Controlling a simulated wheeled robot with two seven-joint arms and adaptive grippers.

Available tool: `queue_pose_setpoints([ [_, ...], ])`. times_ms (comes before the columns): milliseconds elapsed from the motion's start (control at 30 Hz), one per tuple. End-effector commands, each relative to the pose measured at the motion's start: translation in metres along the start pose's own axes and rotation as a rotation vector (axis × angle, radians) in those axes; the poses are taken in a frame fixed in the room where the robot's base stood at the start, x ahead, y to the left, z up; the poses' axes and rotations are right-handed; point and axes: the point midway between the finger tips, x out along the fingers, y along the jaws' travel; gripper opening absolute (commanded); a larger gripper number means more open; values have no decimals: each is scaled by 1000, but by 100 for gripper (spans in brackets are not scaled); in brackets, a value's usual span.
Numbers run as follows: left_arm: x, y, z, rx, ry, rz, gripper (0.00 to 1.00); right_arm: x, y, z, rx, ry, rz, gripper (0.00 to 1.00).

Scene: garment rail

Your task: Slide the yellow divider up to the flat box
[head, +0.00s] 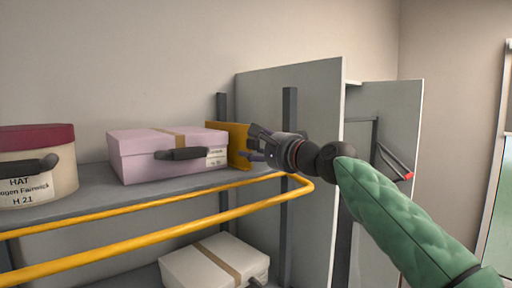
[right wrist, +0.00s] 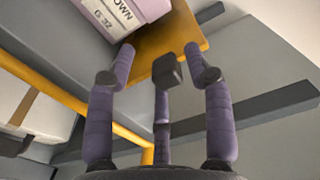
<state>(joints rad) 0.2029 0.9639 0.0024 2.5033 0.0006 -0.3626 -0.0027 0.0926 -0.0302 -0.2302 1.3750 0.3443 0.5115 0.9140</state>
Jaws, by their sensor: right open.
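The yellow divider (head: 239,143) stands upright on the grey shelf at the right end of the flat box. The flat box (head: 140,158) is pink with a tan strap, a dark handle and a white label. In the head view the divider looks very close to the box's right side; I cannot tell if they touch. My right gripper (head: 257,143) is open at the divider's right side. In the right wrist view the divider (right wrist: 165,42) shows beyond the spread purple fingers (right wrist: 163,75), and the box's corner (right wrist: 135,10) is beside it. My left gripper is not in view.
A round hat box (head: 35,180) with a dark red lid stands at the left of the shelf (head: 90,186). Yellow rails (head: 150,238) run along the shelf front. A white box (head: 215,262) sits below. A grey panel (head: 318,110) rises behind my right gripper.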

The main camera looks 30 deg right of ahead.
Motion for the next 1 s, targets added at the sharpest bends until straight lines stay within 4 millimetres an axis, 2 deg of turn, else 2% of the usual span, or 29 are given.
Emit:
queue_pose_setpoints([
  [267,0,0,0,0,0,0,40,-1,-1,0,0,1,-2,51],
  [433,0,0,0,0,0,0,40,-14,-2,-1,0,2,-4,51],
  [567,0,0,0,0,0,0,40,-34,-2,-1,0,3,-5,51],
  [800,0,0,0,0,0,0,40,-81,-1,-3,0,4,-3,51],
  [1000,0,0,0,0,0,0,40,-109,0,-3,1,3,-1,51],
])
